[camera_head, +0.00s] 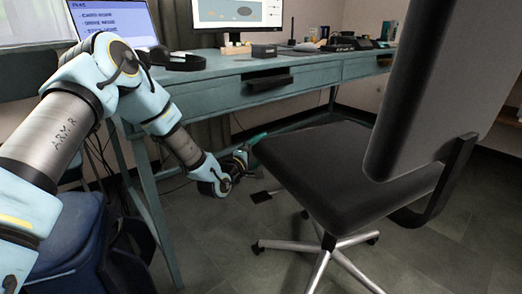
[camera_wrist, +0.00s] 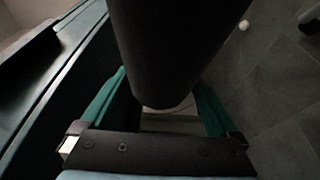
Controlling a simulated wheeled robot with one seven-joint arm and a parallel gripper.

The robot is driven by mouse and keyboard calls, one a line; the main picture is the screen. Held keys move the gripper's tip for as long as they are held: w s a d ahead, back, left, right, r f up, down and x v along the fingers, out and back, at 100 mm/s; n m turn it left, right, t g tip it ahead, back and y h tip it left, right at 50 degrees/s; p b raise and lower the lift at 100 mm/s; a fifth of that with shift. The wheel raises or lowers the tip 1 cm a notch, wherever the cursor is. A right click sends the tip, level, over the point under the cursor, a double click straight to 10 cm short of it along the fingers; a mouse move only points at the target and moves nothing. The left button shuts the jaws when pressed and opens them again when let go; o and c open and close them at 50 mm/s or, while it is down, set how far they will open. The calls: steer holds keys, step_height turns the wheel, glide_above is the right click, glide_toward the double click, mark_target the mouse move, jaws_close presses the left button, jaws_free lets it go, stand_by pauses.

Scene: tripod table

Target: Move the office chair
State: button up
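The office chair has a dark seat (camera_head: 340,168), a tall dark backrest (camera_head: 440,80) and a silver star base (camera_head: 325,262). It stands to the right, in front of the desk. My gripper (camera_head: 252,146) is low beside the seat's left edge in the head view, partly hidden. In the wrist view, the green fingers of my gripper (camera_wrist: 163,95) are wide apart, with the dark seat edge (camera_wrist: 170,55) between them. Whether either finger touches it I cannot tell.
A blue-green desk (camera_head: 225,92) with drawers runs behind the chair, carrying a monitor (camera_head: 238,14), a laptop (camera_head: 115,20) and small items. A desk leg (camera_head: 150,200) stands close to my arm. A blue chair (camera_head: 70,235) is at lower left. Grey floor (camera_head: 450,255) is open at right.

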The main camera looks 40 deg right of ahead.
steer(key=shift+s, duration=0.15)
steer(key=p+v, duration=0.2)
steer(key=v, duration=0.8)
steer(key=shift+a, duration=0.35)
